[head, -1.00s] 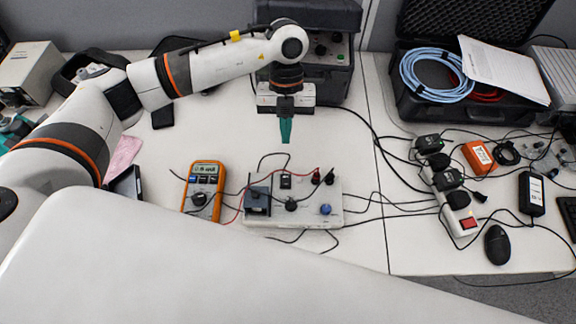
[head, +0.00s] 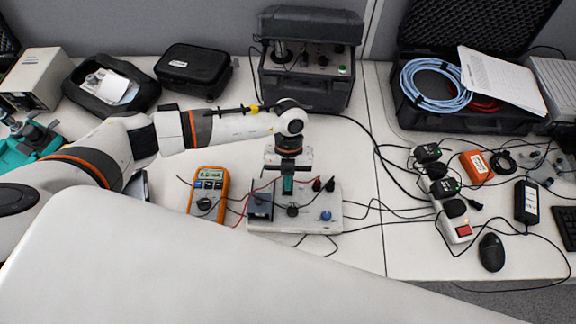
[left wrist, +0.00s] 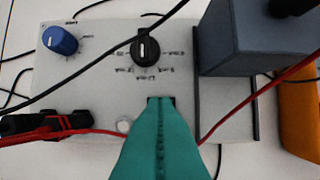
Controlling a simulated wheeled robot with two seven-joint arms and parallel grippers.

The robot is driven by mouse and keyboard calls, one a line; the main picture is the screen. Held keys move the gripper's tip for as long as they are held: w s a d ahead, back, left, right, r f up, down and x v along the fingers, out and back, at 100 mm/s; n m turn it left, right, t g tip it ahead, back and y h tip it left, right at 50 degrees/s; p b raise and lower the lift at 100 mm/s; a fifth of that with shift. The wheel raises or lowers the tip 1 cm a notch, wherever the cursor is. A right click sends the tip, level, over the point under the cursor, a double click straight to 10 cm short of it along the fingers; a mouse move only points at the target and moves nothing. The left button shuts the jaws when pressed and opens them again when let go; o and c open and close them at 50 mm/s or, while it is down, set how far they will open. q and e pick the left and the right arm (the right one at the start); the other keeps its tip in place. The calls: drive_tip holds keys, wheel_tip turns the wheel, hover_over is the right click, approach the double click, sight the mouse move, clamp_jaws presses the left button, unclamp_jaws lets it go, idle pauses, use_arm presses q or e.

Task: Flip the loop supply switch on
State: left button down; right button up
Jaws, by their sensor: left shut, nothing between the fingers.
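The loop supply box (head: 315,217) is a light grey unit on the bench, also in the left wrist view (left wrist: 95,70). It carries a black knob (left wrist: 145,50), a blue knob (left wrist: 60,40) and a dark grey block (left wrist: 255,40). My left gripper (head: 288,187), with teal fingers, is shut and empty, pointing down over the back middle of the box. In the left wrist view its fingertips (left wrist: 161,100) cover most of a small black part, seemingly the switch (left wrist: 174,101); only its dark edge shows. I cannot tell contact or the switch's position. My right gripper is not in view.
An orange multimeter (head: 207,193) stands left of the box. Red and black leads run around and across the box. A black case (head: 310,85) stands behind. A power strip (head: 457,230) with adapters lies right. Bench between box and strip is clear apart from cables.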

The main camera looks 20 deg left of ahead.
use_arm(q)
drive_tip(key=shift+f, duration=0.3)
drive_tip(key=shift+s+f, duration=0.25)
drive_tip(key=shift+f, duration=0.1)
drive_tip(key=shift+w+b, duration=0.1)
drive_tip(key=shift+b, duration=0.2)
drive_tip(key=shift+w+a+b, duration=0.2)
drive_tip(key=shift+w+b, duration=0.1)
drive_tip(key=shift+w, duration=0.45)
